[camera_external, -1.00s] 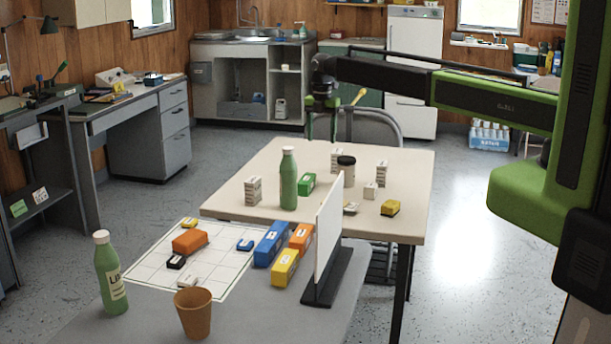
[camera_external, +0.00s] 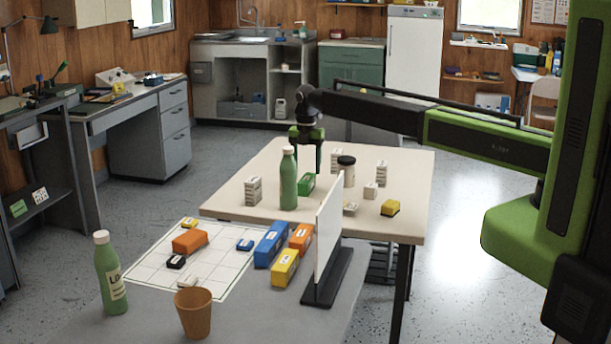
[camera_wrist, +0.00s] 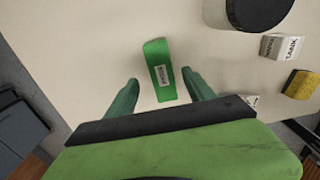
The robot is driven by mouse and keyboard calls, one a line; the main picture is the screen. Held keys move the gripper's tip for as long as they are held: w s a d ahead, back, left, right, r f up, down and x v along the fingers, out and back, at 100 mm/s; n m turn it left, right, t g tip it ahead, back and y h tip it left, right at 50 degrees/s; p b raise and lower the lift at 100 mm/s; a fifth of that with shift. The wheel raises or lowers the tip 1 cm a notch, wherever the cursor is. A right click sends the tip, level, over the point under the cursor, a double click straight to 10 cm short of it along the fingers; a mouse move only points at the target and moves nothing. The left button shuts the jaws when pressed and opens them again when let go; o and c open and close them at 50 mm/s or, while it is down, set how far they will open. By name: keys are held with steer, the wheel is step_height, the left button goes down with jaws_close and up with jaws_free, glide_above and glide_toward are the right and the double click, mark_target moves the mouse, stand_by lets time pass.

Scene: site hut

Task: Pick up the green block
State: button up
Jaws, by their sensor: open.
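The green block (camera_external: 306,184) lies on the cream table (camera_external: 405,215), just right of a green bottle (camera_external: 288,180) in the external view. My gripper (camera_external: 307,158) hangs pointing down over the table, just behind and above the block. In the wrist view the green block (camera_wrist: 160,70), with a white label, lies ahead of and roughly between the two green fingertips (camera_wrist: 160,85). The fingers are apart with nothing between them. The block does not appear to touch either finger.
A dark-lidded jar (camera_external: 347,172) stands right of the block. A white upright panel (camera_external: 327,240) stands in front on the grey table. The right table side has free room.

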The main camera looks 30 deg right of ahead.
mark_target(307, 178)
steer(key=f+b, duration=0.1)
steer(key=f, duration=0.1)
steer(key=f+b, duration=0.4)
steer(key=shift+s+a+f, duration=0.1)
steer(key=shift+s+f, duration=0.05)
steer(key=shift+s, duration=0.15)
steer(key=shift+r, duration=0.2)
steer(key=shift+c, duration=0.3)
jaws_close()
